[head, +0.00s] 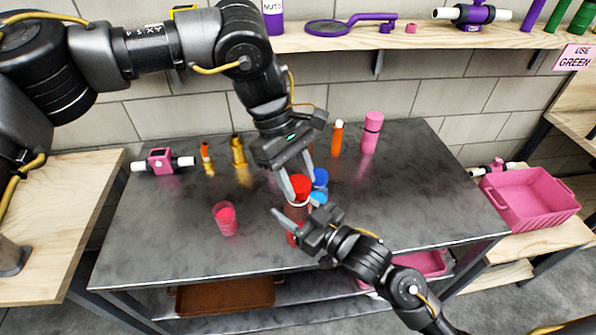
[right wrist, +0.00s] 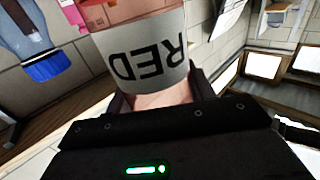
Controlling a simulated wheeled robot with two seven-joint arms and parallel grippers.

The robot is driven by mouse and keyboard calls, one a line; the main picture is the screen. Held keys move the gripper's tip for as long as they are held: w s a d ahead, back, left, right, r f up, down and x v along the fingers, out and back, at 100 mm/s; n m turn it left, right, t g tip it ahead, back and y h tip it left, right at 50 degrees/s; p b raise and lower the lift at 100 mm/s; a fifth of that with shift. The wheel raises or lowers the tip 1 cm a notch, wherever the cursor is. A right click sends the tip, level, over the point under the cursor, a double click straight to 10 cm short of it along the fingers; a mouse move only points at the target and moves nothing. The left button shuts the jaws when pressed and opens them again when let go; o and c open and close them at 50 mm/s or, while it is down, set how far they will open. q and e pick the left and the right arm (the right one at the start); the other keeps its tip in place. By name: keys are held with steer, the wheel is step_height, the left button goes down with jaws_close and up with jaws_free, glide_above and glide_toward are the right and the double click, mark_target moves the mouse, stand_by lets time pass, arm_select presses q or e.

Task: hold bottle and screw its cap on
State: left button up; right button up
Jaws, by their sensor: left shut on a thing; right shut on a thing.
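The bottle (head: 297,211) stands upright near the middle of the grey table, reddish with a white band. In the right wrist view its label (right wrist: 150,62) reads RED, upside down. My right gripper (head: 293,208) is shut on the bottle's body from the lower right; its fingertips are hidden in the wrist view. A red cap (head: 297,187) is at the bottle's top. My left gripper (head: 299,184) reaches down from above and is shut on the cap. I cannot tell whether the cap is seated on the neck.
A blue-capped bottle (head: 320,179) stands close behind at the right, and it also shows in the right wrist view (right wrist: 50,65). A pink cup (head: 226,218) is at the left. Orange bottles and a pink bottle (head: 371,132) stand along the back. The table's front left is clear.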

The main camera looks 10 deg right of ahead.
arm_select(q)
steer(key=shift+f, duration=0.55)
stand_by(0.5)
steer(key=m+y, duration=0.1)
steer(key=m, duration=0.2)
steer(key=shift+g, duration=0.3)
steer(key=m, duration=0.1)
steer(key=m+y, duration=0.1)
steer(key=m, duration=0.1)
steer(key=shift+d+m+g, duration=0.2)
steer(key=shift+m+g, duration=0.1)
steer(key=shift+a, duration=0.1)
steer(key=shift+a, duration=0.1)
steer(key=o, duration=1)
steer(key=shift+c, duration=0.2)
